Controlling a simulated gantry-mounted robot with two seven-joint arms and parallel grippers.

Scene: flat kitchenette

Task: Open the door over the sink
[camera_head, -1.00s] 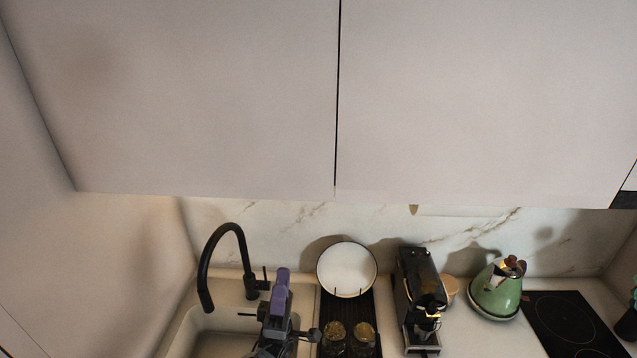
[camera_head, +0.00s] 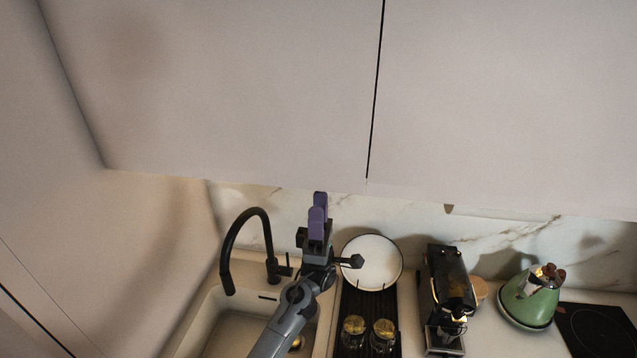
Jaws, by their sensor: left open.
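The door over the sink (camera_head: 220,90) is a plain pale panel at the upper left, and it is shut. A thin dark gap separates it from the neighbouring door (camera_head: 510,100) on its right. The sink (camera_head: 235,325) with its black tap (camera_head: 228,250) lies below, partly hidden by my left arm. My left gripper (camera_head: 319,208) has purple fingers pointing up, just under the door's bottom edge and left of the gap. It is open and empty. Whether it touches the door cannot be told. My right gripper is not in view.
A white plate (camera_head: 372,262) stands on a dark drying rack with glass jars (camera_head: 382,335). A coffee machine (camera_head: 447,295), a green kettle (camera_head: 530,300) and a black hob (camera_head: 598,330) are to the right. A wall closes in the left side.

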